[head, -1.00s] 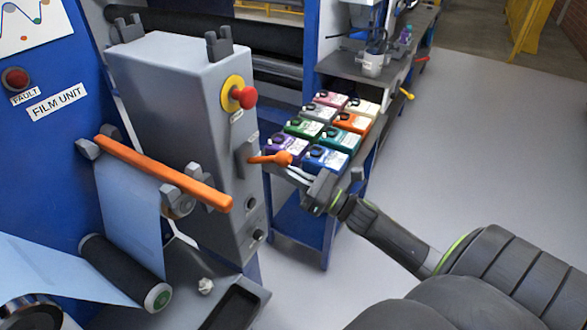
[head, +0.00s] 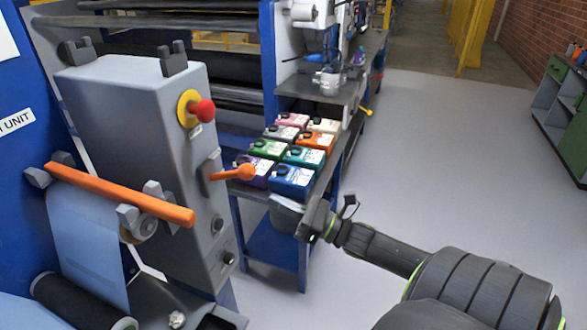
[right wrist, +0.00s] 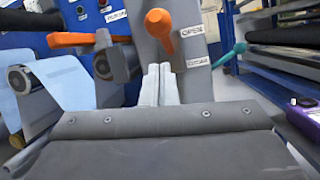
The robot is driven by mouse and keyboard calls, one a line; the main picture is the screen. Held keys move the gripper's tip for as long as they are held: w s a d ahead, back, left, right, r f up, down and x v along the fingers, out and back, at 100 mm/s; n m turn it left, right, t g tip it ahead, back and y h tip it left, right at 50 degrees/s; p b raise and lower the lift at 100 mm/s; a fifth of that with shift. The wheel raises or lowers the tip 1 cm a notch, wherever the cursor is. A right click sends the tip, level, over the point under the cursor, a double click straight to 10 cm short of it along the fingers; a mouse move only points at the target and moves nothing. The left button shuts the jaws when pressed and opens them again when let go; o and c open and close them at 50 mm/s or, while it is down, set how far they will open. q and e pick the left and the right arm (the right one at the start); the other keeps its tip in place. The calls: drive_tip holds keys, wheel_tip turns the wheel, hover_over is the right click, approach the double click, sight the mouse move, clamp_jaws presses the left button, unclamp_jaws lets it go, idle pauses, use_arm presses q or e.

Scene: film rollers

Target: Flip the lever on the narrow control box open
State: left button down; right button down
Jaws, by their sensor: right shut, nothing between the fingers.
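The narrow control box (head: 140,135) is a tall grey cabinet at the left of the head view. Its lever (head: 236,173) has an orange knob and sticks out from the front face to the right. In the right wrist view the orange lever knob (right wrist: 158,22) is above the fingertips, beside two small white labels. My right gripper (head: 277,202) is shut and empty, below and to the right of the knob, apart from it. Its closed fingers also show in the right wrist view (right wrist: 158,85). My left gripper is out of view.
A red emergency button (head: 201,112) sits above the lever. An orange bar (head: 120,195) crosses the film unit at left. Several coloured ink containers (head: 292,180) stand on a blue-framed bench behind my gripper. The floor at right is clear.

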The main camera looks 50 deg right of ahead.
drive_tip(key=s, duration=0.1)
drive_tip(key=s+d, duration=0.1)
drive_tip(key=shift+s+d+r, duration=0.1)
drive_tip(key=shift+s+r, duration=0.1)
drive_tip(key=shift+s, duration=0.1)
idle(0.4)
